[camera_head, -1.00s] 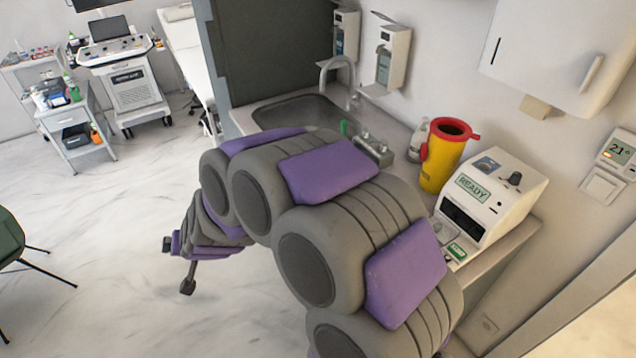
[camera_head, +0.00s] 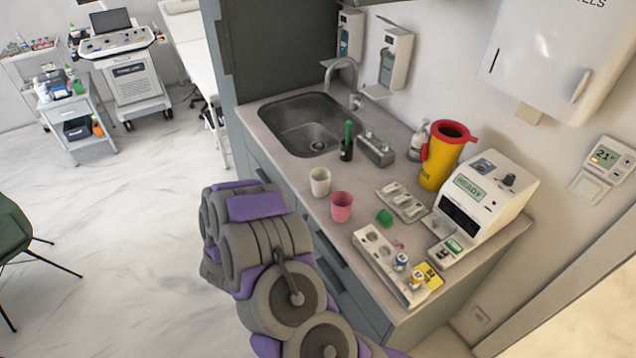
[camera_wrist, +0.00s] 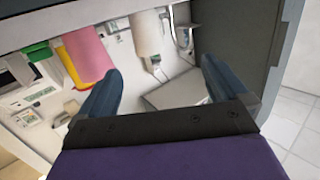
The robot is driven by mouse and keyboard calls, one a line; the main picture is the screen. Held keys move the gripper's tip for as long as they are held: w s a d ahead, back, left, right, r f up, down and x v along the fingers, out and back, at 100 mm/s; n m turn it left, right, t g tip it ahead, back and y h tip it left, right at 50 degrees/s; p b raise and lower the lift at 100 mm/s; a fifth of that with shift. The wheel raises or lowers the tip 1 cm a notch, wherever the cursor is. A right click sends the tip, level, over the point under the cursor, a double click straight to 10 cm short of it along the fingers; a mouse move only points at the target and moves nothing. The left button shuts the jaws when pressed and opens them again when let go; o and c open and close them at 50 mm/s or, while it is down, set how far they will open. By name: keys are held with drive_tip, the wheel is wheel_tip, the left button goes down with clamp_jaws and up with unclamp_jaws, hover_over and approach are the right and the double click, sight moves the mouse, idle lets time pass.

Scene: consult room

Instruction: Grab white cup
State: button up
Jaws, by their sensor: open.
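The white cup (camera_head: 320,181) stands upright on the counter (camera_head: 283,148), near its front edge and below the sink. The pink cup (camera_head: 341,207) stands just right of it. In the wrist view, the white cup (camera_wrist: 147,36) lies ahead of the gap between my fingers, and the pink cup (camera_wrist: 86,54) is to its left, above the left finger. My gripper (camera_wrist: 160,66) is open and empty, with its fingers apart from the white cup. In the head view the gripper is hidden behind my bent arm, in front of the counter.
A dark bottle with a green top (camera_head: 346,141) stands by the sink (camera_head: 306,125). A yellow bin (camera_head: 442,160), an analyser (camera_head: 487,200) and a tray with vials (camera_head: 380,250) occupy the counter's right part. The floor (camera_head: 110,240) at left is open.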

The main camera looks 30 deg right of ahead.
drive_tip(key=h, duration=0.1)
drive_tip(key=b, duration=0.1)
approach(324, 174)
drive_tip(key=shift+a, duration=0.5)
drive_tip(key=shift+w+d, duration=0.4)
drive_tip(key=shift+w, duration=0.1)
drive_tip(key=x, duration=0.3)
drive_tip(key=s+b+x, duration=0.1)
drive_tip(key=x, duration=0.1)
drive_tip(key=shift+w+d, duration=0.1)
drive_tip(key=shift+d, duration=0.6)
drive_tip(key=shift+w+d, duration=0.25)
drive_tip(key=shift+w, duration=0.2)
drive_tip(key=shift+a, duration=0.2)
drive_tip(key=shift+d, duration=0.5)
drive_tip(key=c, duration=0.6)
drive_tip(key=shift+a, duration=0.1)
drive_tip(key=shift+c, duration=1.3)
drive_tip(key=shift+a, duration=0.25)
drive_tip(key=shift+c, duration=1.1)
